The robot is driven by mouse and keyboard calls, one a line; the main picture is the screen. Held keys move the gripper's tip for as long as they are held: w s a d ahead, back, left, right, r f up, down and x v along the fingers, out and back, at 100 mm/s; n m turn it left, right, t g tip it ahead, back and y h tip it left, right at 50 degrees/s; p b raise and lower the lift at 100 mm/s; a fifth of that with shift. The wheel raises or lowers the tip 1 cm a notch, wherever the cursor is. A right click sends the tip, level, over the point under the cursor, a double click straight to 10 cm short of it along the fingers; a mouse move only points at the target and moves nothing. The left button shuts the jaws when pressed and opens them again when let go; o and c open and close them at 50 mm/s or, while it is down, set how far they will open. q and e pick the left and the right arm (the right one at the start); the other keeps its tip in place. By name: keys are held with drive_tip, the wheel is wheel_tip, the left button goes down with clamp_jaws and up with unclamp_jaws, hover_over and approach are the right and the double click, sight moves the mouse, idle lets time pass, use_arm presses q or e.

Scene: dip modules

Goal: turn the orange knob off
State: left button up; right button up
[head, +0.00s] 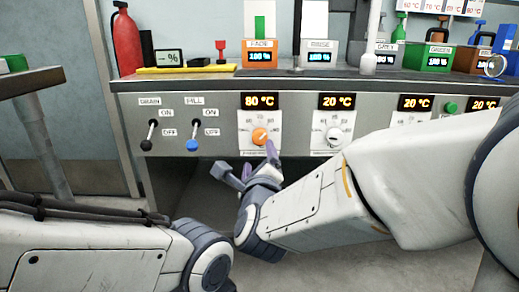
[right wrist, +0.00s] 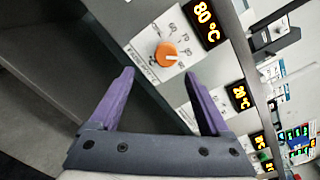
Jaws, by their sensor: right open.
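The orange knob (head: 262,137) sits on a white dial plate on the grey panel front, under a display (head: 262,101) reading 80 °C. It has a pale pointer mark. It also shows in the right wrist view (right wrist: 166,54), beyond the fingertips. My right gripper (head: 259,160) is just below and in front of the knob, with purple fingers spread. In the right wrist view the right gripper (right wrist: 159,75) is open and empty, and the knob appears apart from both fingers. My left arm shows at the lower left; its gripper is out of view.
A white knob (head: 334,136) under a 20 °C display is to the right, with more dials beyond. Two levers, black DRAIN (head: 148,141) and blue FILL (head: 193,142), are to the left. The counter above holds a red extinguisher (head: 125,42) and labelled boxes.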

sight(260, 139)
drive_tip(key=shift+m+h, duration=0.3)
drive_tip(key=shift+m, duration=0.3)
drive_tip(key=w+b, duration=0.1)
drive_tip(key=w, duration=0.6)
drive_tip(key=w+b, duration=0.1)
drive_tip(key=w, duration=0.2)
drive_tip(key=shift+w+d+r+b, duration=0.2)
drive_tip(key=shift+w+r+b, duration=0.05)
drive_tip(key=shift+b, duration=0.1)
clamp_jaws()
